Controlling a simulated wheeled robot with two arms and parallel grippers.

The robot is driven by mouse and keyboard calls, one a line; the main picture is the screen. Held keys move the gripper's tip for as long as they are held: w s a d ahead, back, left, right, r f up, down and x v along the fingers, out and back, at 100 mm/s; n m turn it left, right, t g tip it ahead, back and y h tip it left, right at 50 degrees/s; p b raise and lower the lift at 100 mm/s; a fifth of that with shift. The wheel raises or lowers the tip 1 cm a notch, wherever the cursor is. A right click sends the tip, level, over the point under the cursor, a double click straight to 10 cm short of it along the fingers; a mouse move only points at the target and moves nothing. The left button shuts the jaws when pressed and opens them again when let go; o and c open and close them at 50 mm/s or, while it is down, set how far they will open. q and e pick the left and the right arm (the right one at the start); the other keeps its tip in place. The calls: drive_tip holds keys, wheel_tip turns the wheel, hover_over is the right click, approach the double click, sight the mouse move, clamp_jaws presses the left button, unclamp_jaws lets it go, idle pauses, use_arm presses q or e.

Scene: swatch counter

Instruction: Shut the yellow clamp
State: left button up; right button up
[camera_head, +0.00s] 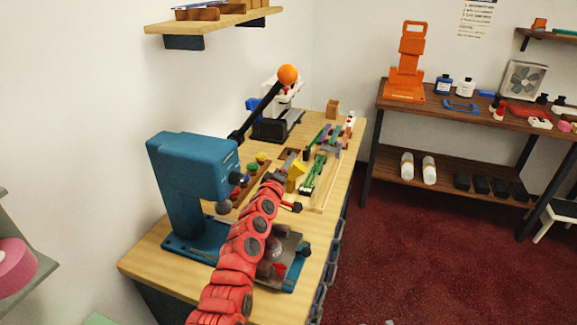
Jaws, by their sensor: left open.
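A small yellow piece, which looks like the yellow clamp (296,171), is on the wooden bench (343,157), right by the end of my left arm. It is too small to tell its parts or how far its handle is from shut. My left gripper (282,172) is open at the tip of the red arm, beside the yellow piece. I cannot tell whether they touch. The arm hides part of the bench below. My right gripper is not in view.
A blue press (185,165) stands left of my arm. A black lever with an orange ball (288,75) rises behind. Green-handled tools (315,172) lie right of the yellow piece. A shelf bench (440,112) with an orange stand (405,70) is at right; red floor lies between.

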use_arm(q)
drive_tip(key=shift+s+a+p, duration=0.15)
drive_tip(key=shift+s+p, duration=0.2)
drive_tip(key=shift+p, duration=0.15)
drive_tip(key=p+v, duration=0.4)
drive_tip(key=v, duration=1.2)
drive_tip(key=shift+s+a+p, duration=0.15)
drive_tip(key=shift+s+p, duration=0.15)
